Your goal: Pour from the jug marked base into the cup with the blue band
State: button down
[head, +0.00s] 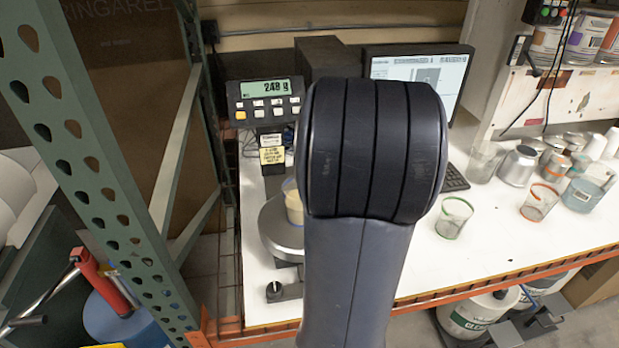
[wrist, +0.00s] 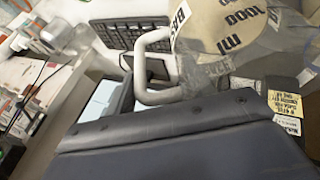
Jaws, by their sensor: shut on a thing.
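The jug marked base (wrist: 225,45) is close up at the top of the wrist view, with a pale handle, beige contents and black lettering. Its lettering runs aslant, and the label is partly cut off. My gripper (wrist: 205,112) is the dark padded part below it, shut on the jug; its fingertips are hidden. In the head view my arm covers the gripper. A container with beige contents (head: 292,202) shows partly beside my arm, over the scale plate (head: 277,232); I cannot tell whether it is jug or cup.
A green-banded cup (head: 454,216) and an orange-banded cup (head: 540,201) stand on the white bench right of my arm, with cans (head: 518,165) behind. A monitor (head: 440,75) stands at the back. A green rack post (head: 90,150) is left.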

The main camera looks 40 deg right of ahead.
jog(key=shift+s+d+r+p, duration=0.15)
jog(key=shift+d+r+p, duration=0.1)
jog(key=shift+p, duration=0.2)
jog(key=shift+s+d+f+y, duration=0.1)
jog(key=shift+d+f+y, duration=0.1)
jog(key=shift+f+y, duration=0.15)
jog(key=shift+s+d+f+m+t+y, duration=0.15)
jog(key=shift+s+d+f+t+y, duration=0.2)
jog(key=shift+d+f+y, duration=0.15)
jog(key=shift+s+d+f+m+t+y, duration=0.15)
jog(key=shift+s+d+f+t+y, duration=0.05)
jog(key=shift+d+f+t+y, duration=0.2)
jog(key=shift+s+d+f+t+y, duration=0.15)
jog(key=shift+d+f+t+y, duration=0.15)
jog(key=shift+f+y, duration=0.2)
jog(key=shift+s+d+f+t+y, duration=0.15)
jog(key=shift+d+f+t+y, duration=0.15)
jog(key=shift+f, duration=0.25)
jog(key=shift+r, duration=2.5)
